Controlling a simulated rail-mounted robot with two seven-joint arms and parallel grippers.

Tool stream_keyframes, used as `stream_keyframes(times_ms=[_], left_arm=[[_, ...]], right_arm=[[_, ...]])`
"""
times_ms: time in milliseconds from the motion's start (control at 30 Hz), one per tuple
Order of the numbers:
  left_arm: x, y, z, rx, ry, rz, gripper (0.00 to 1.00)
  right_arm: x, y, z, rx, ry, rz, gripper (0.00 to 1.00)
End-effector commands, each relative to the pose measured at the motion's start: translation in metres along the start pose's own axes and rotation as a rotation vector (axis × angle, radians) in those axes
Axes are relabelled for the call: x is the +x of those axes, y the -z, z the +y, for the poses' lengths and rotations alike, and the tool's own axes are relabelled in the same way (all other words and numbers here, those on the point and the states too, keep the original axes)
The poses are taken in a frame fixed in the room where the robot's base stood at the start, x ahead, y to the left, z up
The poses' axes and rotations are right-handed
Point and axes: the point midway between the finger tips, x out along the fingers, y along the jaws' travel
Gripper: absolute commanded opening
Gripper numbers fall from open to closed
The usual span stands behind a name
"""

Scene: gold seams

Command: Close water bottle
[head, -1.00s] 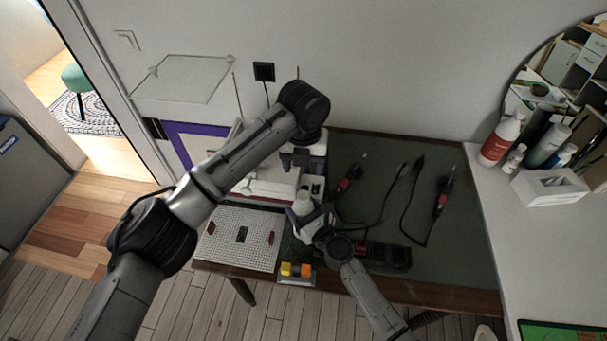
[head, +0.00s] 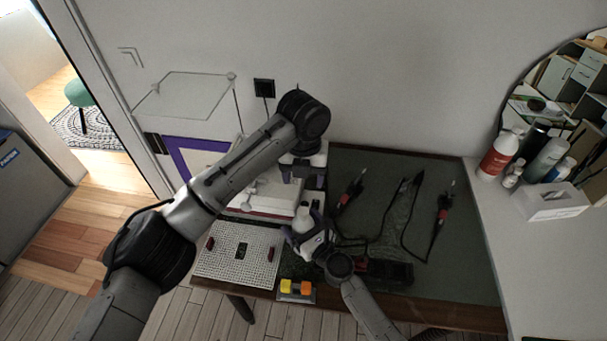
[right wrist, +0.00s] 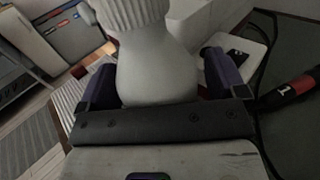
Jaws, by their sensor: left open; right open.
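A white bottle (head: 303,219) stands near the front of the dark green table, left of its middle. In the right wrist view its pale rounded body (right wrist: 157,75) and ribbed top (right wrist: 130,12) fill the upper middle; the top's upper end is cut off. My right gripper (head: 305,233) is open around the bottle, with one purple finger on each side; I cannot tell whether they touch it. My left gripper (head: 303,181) is open and points down, above and behind the bottle in the head view. I see nothing held in it.
A white perforated board (head: 232,252) lies left of the bottle. Yellow and orange blocks (head: 295,287) sit at the front edge. Red-handled tools (head: 443,208) and black cables lie to the right. A dark box (head: 385,272) is right of my right gripper.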

Motion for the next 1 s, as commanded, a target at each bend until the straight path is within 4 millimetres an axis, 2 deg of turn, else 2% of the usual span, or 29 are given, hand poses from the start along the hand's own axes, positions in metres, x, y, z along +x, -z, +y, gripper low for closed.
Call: stream_keyframes(times_ms=[167, 267, 500, 700, 1000], left_arm=[[-0.002, 0.000, 0.000, 0.000, 0.000, 0.000, 0.64], [-0.007, 0.000, 0.000, 0.000, 0.000, 0.000, 0.64], [-0.021, 0.000, 0.000, 0.000, 0.000, 0.000, 0.64], [-0.025, 0.000, 0.000, 0.000, 0.000, 0.000, 0.64], [-0.027, 0.000, 0.000, 0.000, 0.000, 0.000, 0.64]], right_arm=[[-0.004, 0.000, 0.000, 0.000, 0.000, 0.001, 0.90], [-0.014, -0.001, 0.000, 0.001, 0.000, 0.001, 0.90], [-0.060, -0.002, 0.000, 0.000, 0.000, 0.002, 0.90], [-0.098, 0.000, 0.000, 0.000, 0.000, 0.001, 0.90], [-0.132, 0.000, 0.000, 0.000, 0.000, 0.000, 0.90]])
